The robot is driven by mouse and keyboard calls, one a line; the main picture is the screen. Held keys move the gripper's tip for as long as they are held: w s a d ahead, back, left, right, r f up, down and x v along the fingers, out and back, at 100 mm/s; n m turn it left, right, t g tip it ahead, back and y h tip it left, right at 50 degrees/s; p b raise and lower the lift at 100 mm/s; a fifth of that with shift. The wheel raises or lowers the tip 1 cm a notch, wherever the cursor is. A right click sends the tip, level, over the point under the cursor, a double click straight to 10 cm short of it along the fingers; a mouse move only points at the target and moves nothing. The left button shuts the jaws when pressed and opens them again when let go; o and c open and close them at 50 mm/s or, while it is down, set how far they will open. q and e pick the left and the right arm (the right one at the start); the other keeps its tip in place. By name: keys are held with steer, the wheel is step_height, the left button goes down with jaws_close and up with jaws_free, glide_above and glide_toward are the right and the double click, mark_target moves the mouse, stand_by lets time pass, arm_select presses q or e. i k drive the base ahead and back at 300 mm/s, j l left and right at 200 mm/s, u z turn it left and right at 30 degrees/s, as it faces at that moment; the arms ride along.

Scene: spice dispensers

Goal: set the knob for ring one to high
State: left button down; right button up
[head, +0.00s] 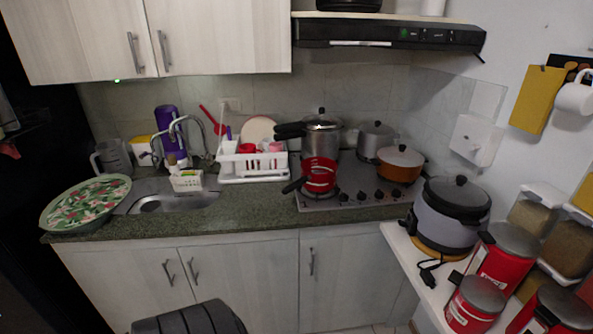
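The dark stovetop (320,203) is set into the counter right of the sink. A row of several small dark knobs (361,196) runs along its front right edge. They are too small to read their settings or any labels, so I cannot tell which one belongs to ring one. A red pot (320,175) with a dark handle stands at the front left of the stovetop, in front of a steel pressure cooker (322,138). A steel pot (376,140) and an orange lidded pot (400,163) stand on the right side. Neither of my grippers is in view.
A rice cooker (449,215) and red canisters (507,255) crowd a white shelf (404,250) at right. A dish rack (251,164) stands left of the stovetop. The range hood (388,35) hangs above. A dark grey rounded object (190,318) is at the bottom.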

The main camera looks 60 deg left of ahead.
mark_target(343, 198)
steer(key=u, duration=1.35)
